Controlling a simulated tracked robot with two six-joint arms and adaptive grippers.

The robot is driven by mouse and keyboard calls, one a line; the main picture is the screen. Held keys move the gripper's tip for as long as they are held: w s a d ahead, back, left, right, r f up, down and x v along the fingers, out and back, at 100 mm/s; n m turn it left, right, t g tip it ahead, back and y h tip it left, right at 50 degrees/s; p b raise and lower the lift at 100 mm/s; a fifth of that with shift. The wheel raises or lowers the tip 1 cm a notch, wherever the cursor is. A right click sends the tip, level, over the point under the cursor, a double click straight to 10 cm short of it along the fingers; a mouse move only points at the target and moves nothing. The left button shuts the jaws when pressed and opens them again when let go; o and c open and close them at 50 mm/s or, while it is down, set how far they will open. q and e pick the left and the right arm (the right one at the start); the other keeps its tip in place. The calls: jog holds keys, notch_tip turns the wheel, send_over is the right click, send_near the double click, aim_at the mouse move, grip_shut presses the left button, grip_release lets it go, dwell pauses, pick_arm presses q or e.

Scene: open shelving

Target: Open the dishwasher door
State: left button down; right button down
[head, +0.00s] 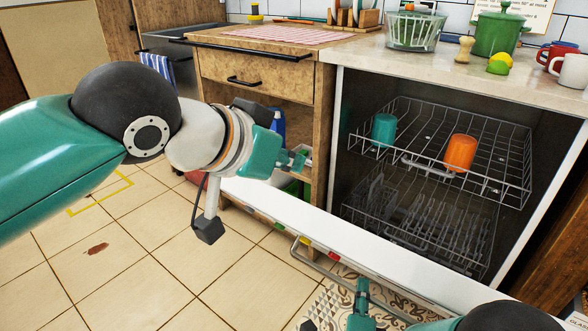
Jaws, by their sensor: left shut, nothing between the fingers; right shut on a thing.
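The dishwasher (337,140) stands open at the right, with its inside and racks showing. Its white door (330,235) is swung down and out, and I see its long edge with small coloured marks. A grey bar handle (305,257) runs along the door's outer side. My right gripper (362,288) is at the bottom of the view, shut on the handle; part of its arm is cut off by the frame. My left gripper (296,160) is shut and empty, above the door edge and in front of the open cabinet under the drawer.
The upper rack (500,178) holds a teal cup (383,129) and an orange cup (460,152). The lower rack (465,258) looks empty. A green pot (497,34), a basket (415,30) and mugs stand on the counter.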

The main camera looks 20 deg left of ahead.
aim_at(297, 217)
pick_arm(q)
jog(key=x, duration=0.9)
jog(key=shift+w+f, duration=0.25)
pick_arm(e)
jog(key=shift+d, duration=0.35)
pick_arm(q)
jog(key=shift+s+a+f, duration=0.2)
jog(key=shift+s+f, duration=0.05)
jog(key=shift+s, duration=0.3)
jog(key=shift+s+a+f, duration=0.2)
jog(key=shift+s+f, duration=0.05)
jog(key=shift+s, duration=0.35)
pick_arm(e)
jog(key=shift+r, duration=0.1)
pick_arm(q)
jog(key=shift+s+a+f, duration=0.15)
jog(key=shift+s+f, duration=0.3)
jog(key=shift+s, duration=0.1)
